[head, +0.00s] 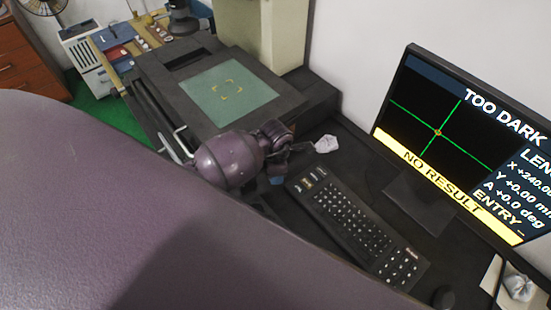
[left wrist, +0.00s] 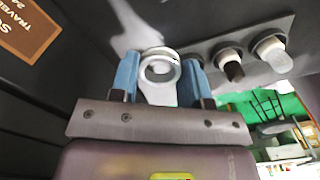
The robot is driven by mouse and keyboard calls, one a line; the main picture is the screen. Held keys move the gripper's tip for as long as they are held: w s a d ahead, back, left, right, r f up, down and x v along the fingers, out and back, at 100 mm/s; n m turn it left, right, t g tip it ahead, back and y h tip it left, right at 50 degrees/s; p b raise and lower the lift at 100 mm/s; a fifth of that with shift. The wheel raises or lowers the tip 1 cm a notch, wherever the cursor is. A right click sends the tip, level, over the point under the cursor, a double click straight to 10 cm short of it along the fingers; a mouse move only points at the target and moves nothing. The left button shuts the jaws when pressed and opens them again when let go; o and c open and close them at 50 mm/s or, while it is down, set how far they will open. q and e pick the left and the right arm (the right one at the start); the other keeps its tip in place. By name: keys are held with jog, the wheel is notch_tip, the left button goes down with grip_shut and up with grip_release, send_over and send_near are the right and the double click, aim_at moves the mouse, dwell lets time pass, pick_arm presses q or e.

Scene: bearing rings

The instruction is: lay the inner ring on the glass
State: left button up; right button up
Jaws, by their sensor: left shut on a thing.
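The glass (head: 229,92) is a pale green pane with yellow corner marks, set in a dark stage in the upper middle of the head view. It looks bare. The ring is hidden in the head view. My right gripper is not in view.
A monitor (head: 465,140) reads "TOO DARK" and "NO RESULT". Several round knobs on a dark panel (left wrist: 205,45) are close in the left wrist view.

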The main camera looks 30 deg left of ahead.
aim_at(276, 190)
pick_arm(q)
jog(key=shift+f, duration=4.4)
jog(key=shift+f, duration=0.1)
jog(key=o, duration=0.9)
